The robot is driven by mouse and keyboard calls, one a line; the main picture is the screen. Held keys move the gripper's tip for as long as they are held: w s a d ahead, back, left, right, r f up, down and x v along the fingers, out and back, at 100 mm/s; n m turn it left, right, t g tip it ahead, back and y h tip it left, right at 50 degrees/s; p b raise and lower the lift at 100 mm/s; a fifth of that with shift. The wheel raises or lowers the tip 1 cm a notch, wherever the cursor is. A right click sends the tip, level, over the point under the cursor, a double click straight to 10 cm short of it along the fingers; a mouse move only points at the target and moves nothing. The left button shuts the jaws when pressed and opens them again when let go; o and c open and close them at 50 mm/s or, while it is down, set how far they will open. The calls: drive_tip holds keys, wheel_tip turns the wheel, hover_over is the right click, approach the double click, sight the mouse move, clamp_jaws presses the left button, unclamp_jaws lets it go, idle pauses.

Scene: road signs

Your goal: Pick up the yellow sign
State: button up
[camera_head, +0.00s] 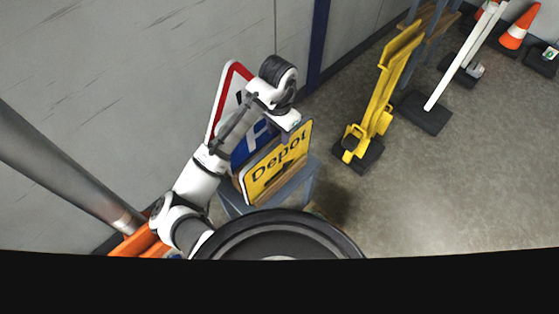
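The yellow sign (270,176) reads "Depot" in black, with a dark arrow mark below, and has a dark border. It stands tilted on a blue-grey stand near the wall, in front of a blue sign with a white "P" (239,150). My arm reaches up and across from the lower left. My gripper (290,120) is at the sign's upper edge, around its top right part. The fingertips are small and partly hidden, so I cannot tell whether they are open or touching the sign.
A red-bordered triangular sign (219,102) leans behind, against the wall. A yellow folding post (376,105) on a dark base stands to the right. Beyond it are a white post (460,60) and an orange cone (519,27). Orange barrier parts (134,244) lie lower left.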

drive_tip(key=shift+w+f, duration=0.1)
drive_tip(key=shift+f, duration=3.05)
wheel_tip(320, 180, down, 4)
drive_tip(key=b, duration=0.4)
drive_tip(key=shift+w, duration=0.15)
drive_tip(key=shift+r, duration=0.1)
clamp_jaws()
